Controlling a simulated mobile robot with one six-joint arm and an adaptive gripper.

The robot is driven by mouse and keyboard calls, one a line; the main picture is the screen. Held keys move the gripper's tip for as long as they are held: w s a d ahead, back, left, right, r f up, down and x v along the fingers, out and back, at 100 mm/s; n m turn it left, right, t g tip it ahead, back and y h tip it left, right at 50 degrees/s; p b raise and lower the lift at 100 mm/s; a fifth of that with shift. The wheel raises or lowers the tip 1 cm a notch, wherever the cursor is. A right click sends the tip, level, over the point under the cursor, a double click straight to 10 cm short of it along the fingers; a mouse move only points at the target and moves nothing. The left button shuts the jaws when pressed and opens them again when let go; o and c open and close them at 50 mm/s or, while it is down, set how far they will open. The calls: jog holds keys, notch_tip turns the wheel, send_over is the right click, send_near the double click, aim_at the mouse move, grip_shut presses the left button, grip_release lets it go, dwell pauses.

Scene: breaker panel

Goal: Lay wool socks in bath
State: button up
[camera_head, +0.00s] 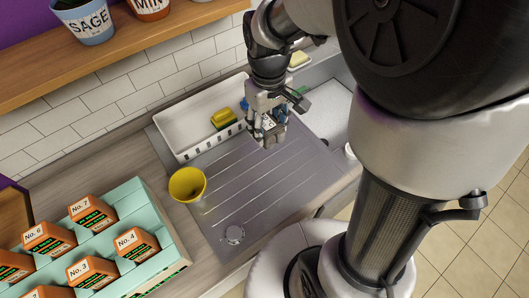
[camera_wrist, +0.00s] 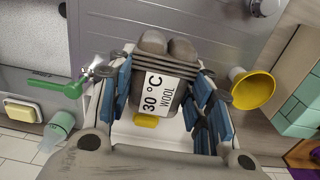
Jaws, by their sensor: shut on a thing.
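My gripper (camera_wrist: 160,98) is shut on the grey wool socks (camera_wrist: 152,42), a folded bundle whose white label reads "30 °C WOOL". Its blue finger pads press on both sides of the bundle. In the head view my gripper (camera_head: 268,128) is over the back of the ribbed grey drainboard (camera_head: 235,190), in front of a white slotted tray (camera_head: 185,105). The socks are hard to make out there. A pale basin (camera_head: 332,112) lies to the right, partly hidden by my arm; it also shows at the left of the wrist view (camera_wrist: 28,35). I cannot tell which container is the bath.
A teal crate (camera_head: 130,200) of brown numbered boxes is at lower left. A green-handled tap (camera_wrist: 62,88) is near the basin. A shelf (camera_head: 110,55) with pots overhangs the back left.

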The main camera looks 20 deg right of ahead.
notch_tip(320, 180, down, 19)
jog(key=b, duration=0.5)
jog(key=shift+d+r, duration=0.1)
jog(key=shift+r, duration=0.05)
jog(key=shift+b, duration=0.3)
jog(key=shift+f, duration=0.25)
jog(key=o, duration=1.1)
jog(key=shift+r, duration=0.1)
jog(key=shift+c, duration=0.2)
